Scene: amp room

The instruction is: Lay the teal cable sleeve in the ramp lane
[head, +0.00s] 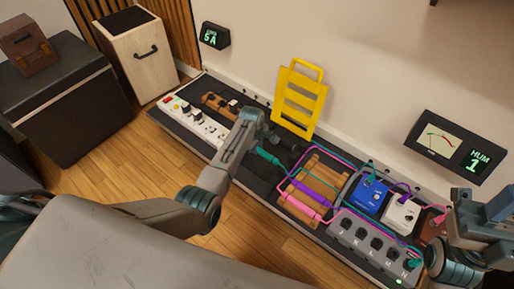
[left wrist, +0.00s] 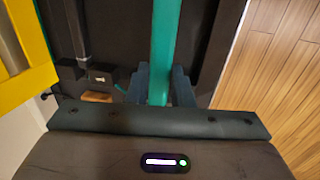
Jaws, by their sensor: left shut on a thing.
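The teal cable sleeve (head: 268,158) lies along a teal cable in the head view, just right of my left gripper (head: 256,143). In the left wrist view the teal sleeve (left wrist: 163,45) runs between the two fingers, and my left gripper (left wrist: 160,88) is shut on it. A purple sleeve (head: 310,194) and a magenta sleeve (head: 300,206) lie across a wooden piece (head: 325,174) on the dark board. I cannot tell which part is the ramp lane. My right arm's end (head: 478,225) shows at the right edge; its jaw state is unclear.
A yellow slotted frame (head: 300,97) leans on the wall behind the board. A white power strip (head: 194,120) lies at left. A blue pedal (head: 370,197), a white pedal (head: 402,213) and a grey switch box (head: 372,241) crowd the right. Cables run among them.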

